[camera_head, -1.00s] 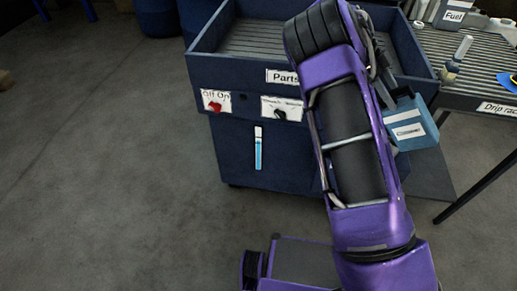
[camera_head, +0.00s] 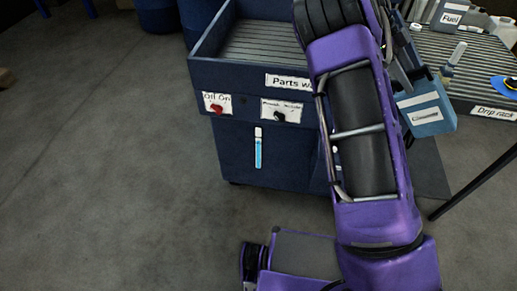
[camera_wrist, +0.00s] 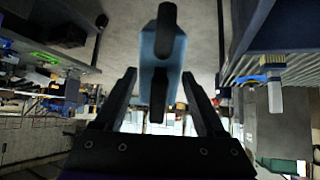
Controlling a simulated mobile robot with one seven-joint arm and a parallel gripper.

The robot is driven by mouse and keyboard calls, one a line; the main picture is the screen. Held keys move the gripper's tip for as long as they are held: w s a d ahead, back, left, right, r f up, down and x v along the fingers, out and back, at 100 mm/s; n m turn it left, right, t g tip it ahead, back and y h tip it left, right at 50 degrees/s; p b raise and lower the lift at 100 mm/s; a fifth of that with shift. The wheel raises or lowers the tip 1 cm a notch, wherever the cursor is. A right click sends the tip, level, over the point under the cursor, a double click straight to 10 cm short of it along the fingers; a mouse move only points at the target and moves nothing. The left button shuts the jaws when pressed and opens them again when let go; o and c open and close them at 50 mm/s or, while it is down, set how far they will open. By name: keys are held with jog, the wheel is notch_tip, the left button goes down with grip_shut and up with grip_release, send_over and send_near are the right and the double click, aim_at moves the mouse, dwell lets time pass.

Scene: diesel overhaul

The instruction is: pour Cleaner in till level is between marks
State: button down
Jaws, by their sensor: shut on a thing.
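The blue Cleaner can (camera_head: 426,110) hangs at the right side of the parts washer, slightly tilted in the head view. My gripper (camera_wrist: 159,74) is shut on it in the wrist view, with the blue can (camera_wrist: 162,45) between its two dark fingers. My arm hides the fingers in the head view. The dark blue parts washer (camera_head: 222,80) has an open slatted basin, partly covered by my arm. On its front is an upright level gauge (camera_head: 258,150), blue for most of its height and pale at the top. Its marks are too small to read.
A red Off/On switch (camera_head: 216,109) and a black knob (camera_head: 280,117) are on the washer's front. The drip rack (camera_head: 470,82) at the right bears a Fuel container (camera_head: 450,14) and a small bottle (camera_head: 454,56).

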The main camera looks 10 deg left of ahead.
aim_at(450, 106)
jog(key=shift+s+d+f+t+y+b, duration=0.25)
jog(key=shift+d+f+t+y+b, duration=0.3)
jog(key=shift+y+b, duration=0.45)
jog(key=y, duration=0.1)
jog(key=d+f+y, duration=0.1)
jog(key=f+t+y+b, duration=0.1)
jog(key=shift+s+d, duration=0.2)
jog(key=shift+s, duration=0.05)
jog(key=y, duration=0.1)
jog(key=f+t+y+b, duration=0.1)
jog(key=shift+s+d+f+y, duration=0.1)
jog(key=shift+d+f+y, duration=0.1)
jog(key=shift+d+y, duration=0.1)
jog(key=shift+f+t+y, duration=0.35)
jog(key=shift+f+y, duration=0.05)
jog(key=shift+y, duration=0.3)
jog(key=shift+s+d+r+p, duration=0.3)
jog(key=shift+s+d+p, duration=0.25)
jog(key=shift+d, duration=0.8)
jog(key=shift+s+d+r+p, duration=0.4)
jog(key=shift+s+d, duration=0.2)
jog(key=shift+d, duration=0.8)
jog(key=shift+s+d+r+p, duration=0.25)
jog(key=shift+s+d+p, duration=0.3)
jog(key=shift+d, duration=0.8)
jog(key=shift+s+d, duration=0.1)
